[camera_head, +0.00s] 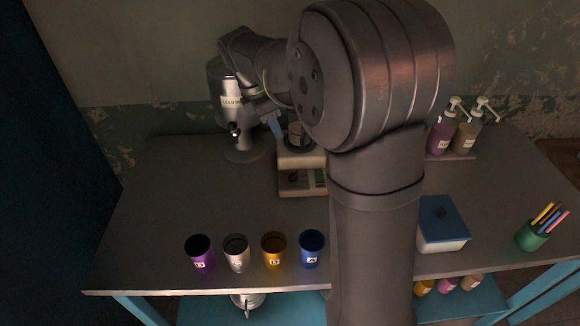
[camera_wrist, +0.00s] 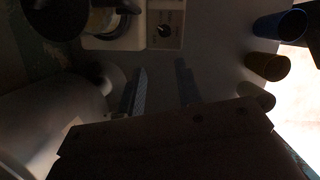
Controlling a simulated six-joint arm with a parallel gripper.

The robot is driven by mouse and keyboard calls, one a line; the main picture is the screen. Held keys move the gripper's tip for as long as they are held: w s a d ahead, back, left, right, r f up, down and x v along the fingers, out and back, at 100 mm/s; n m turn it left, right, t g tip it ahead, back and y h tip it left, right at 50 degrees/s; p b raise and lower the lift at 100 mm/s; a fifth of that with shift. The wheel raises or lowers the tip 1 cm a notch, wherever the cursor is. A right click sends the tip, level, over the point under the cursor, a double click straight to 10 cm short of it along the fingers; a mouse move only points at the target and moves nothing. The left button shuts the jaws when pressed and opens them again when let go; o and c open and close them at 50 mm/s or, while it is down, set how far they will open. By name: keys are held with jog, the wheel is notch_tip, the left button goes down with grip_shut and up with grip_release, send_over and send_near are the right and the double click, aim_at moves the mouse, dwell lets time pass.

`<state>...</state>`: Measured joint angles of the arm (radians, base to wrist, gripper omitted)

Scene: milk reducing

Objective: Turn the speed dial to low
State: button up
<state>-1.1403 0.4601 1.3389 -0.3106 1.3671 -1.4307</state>
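The cream machine (camera_head: 288,160) stands on the table, partly hidden behind my arm. In the wrist view it is at the top (camera_wrist: 105,43), with a pale front panel (camera_wrist: 163,11) carrying a small dark round dial (camera_wrist: 165,31). The dial's pointer and labels are too small to read. My gripper (camera_wrist: 161,66) is open and empty, its two dark fingers apart. It appears below the dial in the wrist view, with no visible contact. In the head view, a bluish finger of my gripper (camera_head: 275,125) shows just left of the machine.
A silver dispenser (camera_head: 225,115) stands close to the gripper's left. Purple (camera_head: 202,262), silver (camera_head: 236,263), orange (camera_head: 273,261) and blue (camera_head: 312,259) cups line the front edge. A blue-lidded box (camera_head: 443,243), pen cup (camera_head: 531,236) and pump bottles (camera_head: 465,137) are right.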

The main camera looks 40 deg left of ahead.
jog(key=s+d+n+t+y, duration=0.1)
jog(key=s+d+n+y, duration=0.2)
jog(key=n, duration=0.5)
send_near(293, 174)
jog(key=shift+n, duration=0.4)
jog(key=x, duration=0.8)
jog(key=shift+f, duration=0.1)
grip_shut()
